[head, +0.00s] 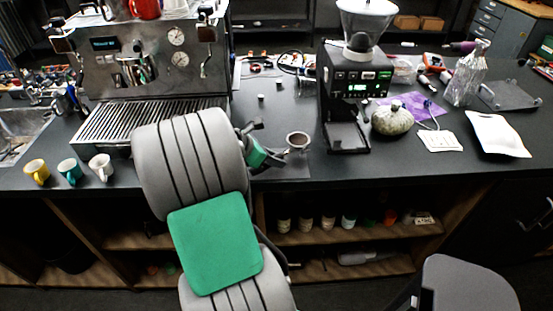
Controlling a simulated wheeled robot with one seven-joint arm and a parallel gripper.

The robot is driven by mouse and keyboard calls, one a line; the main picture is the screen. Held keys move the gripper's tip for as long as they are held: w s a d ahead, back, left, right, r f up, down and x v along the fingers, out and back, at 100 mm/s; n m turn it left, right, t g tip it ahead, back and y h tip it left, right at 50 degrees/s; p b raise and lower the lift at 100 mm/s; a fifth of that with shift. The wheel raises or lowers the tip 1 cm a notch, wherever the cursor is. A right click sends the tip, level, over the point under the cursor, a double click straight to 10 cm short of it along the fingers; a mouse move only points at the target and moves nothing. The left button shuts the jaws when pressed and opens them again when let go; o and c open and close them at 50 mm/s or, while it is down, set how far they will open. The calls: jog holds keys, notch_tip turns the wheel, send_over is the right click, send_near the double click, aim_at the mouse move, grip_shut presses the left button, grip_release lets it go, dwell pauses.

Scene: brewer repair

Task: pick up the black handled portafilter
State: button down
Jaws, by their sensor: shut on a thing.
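The portafilter (298,140) shows its round metal basket just above the dark counter, between the espresso machine and the grinder. My gripper (266,155) is at the left of the basket, shut on the portafilter at its handle side. The black handle is mostly hidden by my gripper and arm. I cannot tell whether the portafilter rests on the counter or is slightly raised.
The espresso machine (150,60) stands at the left, with several small cups (100,166) before it. The grinder (355,85) stands right of the portafilter. A round patterned pot (392,119) and a white pouch (497,134) are further right. Shelves lie below the counter.

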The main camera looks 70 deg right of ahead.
notch_tip(320, 180, up, 3)
jog(key=shift+w+a+r, duration=0.1)
jog(key=a+r, duration=0.2)
jog(key=r, duration=0.1)
jog(key=a+r, duration=0.1)
jog(key=shift+w+a+r+p, duration=0.2)
jog(key=shift+w+a+p, duration=0.15)
jog(key=shift+a, duration=0.05)
jog(key=w+a+r, duration=0.1)
jog(key=a+r, duration=0.4)
jog(key=a, duration=0.5)
jog(key=shift+w+p, duration=0.15)
jog(key=shift+p, duration=0.3)
jog(key=c, duration=1.7)
grip_release()
jog(key=shift+f, duration=0.1)
grip_shut()
